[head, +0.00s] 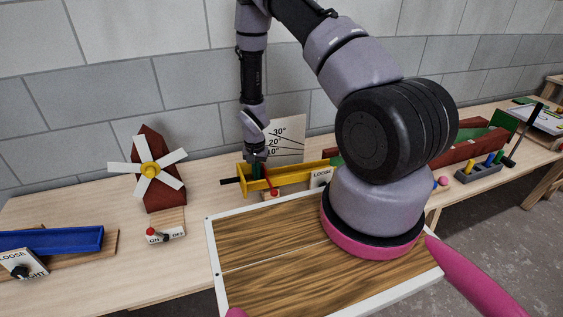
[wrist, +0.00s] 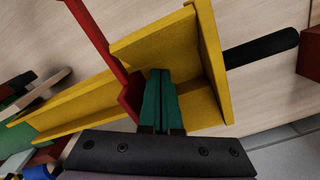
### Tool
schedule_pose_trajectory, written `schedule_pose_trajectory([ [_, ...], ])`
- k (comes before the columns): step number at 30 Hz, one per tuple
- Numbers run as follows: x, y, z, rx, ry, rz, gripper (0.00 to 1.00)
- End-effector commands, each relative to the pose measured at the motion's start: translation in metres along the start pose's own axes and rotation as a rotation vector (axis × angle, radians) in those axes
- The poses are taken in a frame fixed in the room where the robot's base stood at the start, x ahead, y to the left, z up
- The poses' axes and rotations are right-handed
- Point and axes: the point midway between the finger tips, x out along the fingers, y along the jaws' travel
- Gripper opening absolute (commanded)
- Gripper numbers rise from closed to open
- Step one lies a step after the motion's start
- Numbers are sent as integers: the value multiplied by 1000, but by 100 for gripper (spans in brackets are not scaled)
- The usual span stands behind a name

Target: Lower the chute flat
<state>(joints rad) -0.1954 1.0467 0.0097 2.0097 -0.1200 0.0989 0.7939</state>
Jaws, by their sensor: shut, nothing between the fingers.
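The yellow chute (head: 293,175) is a trough on the bench with a black handle (head: 230,181) at its left end. Behind it stands a white angle board (head: 287,140) marked 10°, 20° and 30°. I cannot tell the chute's exact tilt. My gripper (head: 258,170) is shut and empty, pointing down at the chute's left end. In the wrist view the green fingertips (wrist: 161,78) are together over the yellow trough (wrist: 165,50), close to its end wall; contact is unclear. A red bar (wrist: 103,45) runs beside the fingers.
A windmill (head: 152,170) and an ON/OFF switch box (head: 165,235) stand left of the chute. A blue trough (head: 50,240) with its own LOOSE label is at far left. A wood-grained board with a white rim (head: 213,250) lies in front. A peg block (head: 480,170) is at right.

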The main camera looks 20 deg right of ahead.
Motion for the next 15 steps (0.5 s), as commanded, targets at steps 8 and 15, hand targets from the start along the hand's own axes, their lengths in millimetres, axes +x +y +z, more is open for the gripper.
schedule_pose_trajectory([
  [8,12,0,0,0,-1,0,0],
  [15,20,0,0,0,0,0,0],
])
